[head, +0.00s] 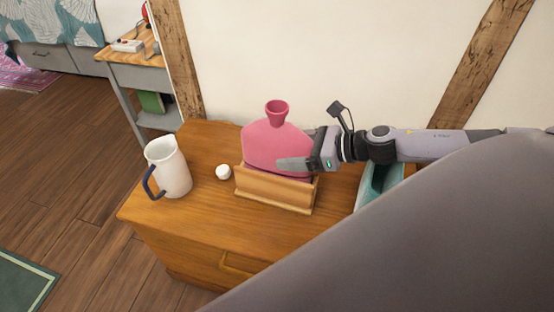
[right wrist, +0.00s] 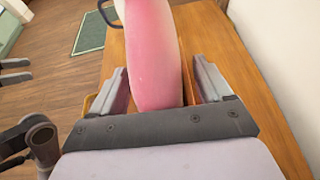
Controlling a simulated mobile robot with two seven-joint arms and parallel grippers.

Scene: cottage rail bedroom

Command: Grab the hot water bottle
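The pink hot water bottle (head: 272,143) stands upright in a wooden holder (head: 276,190) on the nightstand, its funnel-shaped neck upward. My right gripper (head: 296,163) comes from the right at the bottle's side. In the right wrist view the bottle (right wrist: 154,55) is between the two fingers, with a gap on each side, so the gripper is open around it. My left gripper is outside the head view; what look like its two fingers (right wrist: 15,71), apart, show at the left edge of the right wrist view.
A white mug (head: 170,168) with a blue handle and a small white cap (head: 223,172) are left of the holder on the wooden nightstand (head: 205,228). A teal item (head: 377,186) lies right of it, partly hidden by my arm. The wall (head: 300,60) is close behind.

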